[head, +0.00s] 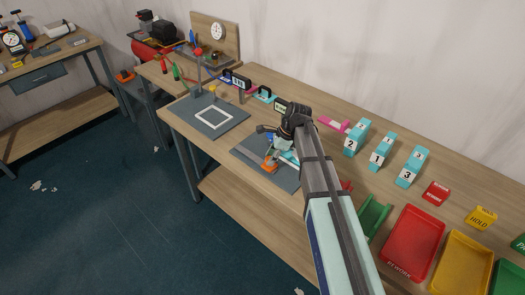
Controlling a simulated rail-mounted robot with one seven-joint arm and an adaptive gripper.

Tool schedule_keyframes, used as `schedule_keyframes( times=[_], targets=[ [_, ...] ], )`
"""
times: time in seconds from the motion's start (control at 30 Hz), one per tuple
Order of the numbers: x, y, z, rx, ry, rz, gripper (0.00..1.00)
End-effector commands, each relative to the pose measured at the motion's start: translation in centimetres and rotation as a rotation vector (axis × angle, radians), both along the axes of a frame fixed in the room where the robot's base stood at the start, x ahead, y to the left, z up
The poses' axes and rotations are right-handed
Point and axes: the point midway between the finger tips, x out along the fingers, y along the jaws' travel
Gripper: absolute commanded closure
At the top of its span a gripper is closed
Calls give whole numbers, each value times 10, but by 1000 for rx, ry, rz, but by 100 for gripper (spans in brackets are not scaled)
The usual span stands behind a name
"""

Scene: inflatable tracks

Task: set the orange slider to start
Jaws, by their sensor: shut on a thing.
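The orange slider (269,168) shows as a small orange piece on a dark grey plate (251,154) on the workbench. My gripper (271,150) reaches down over this plate from the right and is shut at the orange slider. The fingertips are small and partly covered by the wrist, so the exact contact is hard to see. Light blue and white parts lie beside the slider, partly behind my arm. The start mark cannot be made out.
A second grey plate with a white square outline (212,117) lies to the left. Number blocks (380,154) stand to the right. A green holder (374,217), a red tray (386,263) and a yellow tray (440,287) line the front right. A gauge board (228,38) stands at the back.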

Motion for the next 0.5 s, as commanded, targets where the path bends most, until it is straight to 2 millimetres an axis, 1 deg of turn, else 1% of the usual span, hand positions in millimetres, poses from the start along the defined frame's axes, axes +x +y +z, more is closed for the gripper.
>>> schedule_keyframes(
  times=[0.03, 0.23, 0.27, 0.3, 0.33, 0.5],
  targets=[
    [-4, -3, -2, -6, 8, 3, 100],
    [-4, -3, -2, -9, 12, 4, 100],
    [-5, -3, -2, -9, 12, 4, 57],
    [-5, -3, -2, -9, 12, 4, 43],
    [-5, -3, -2, -9, 11, 4, 39],
    [-3, -2, -2, -7, 8, 3, 39]
  ],
)
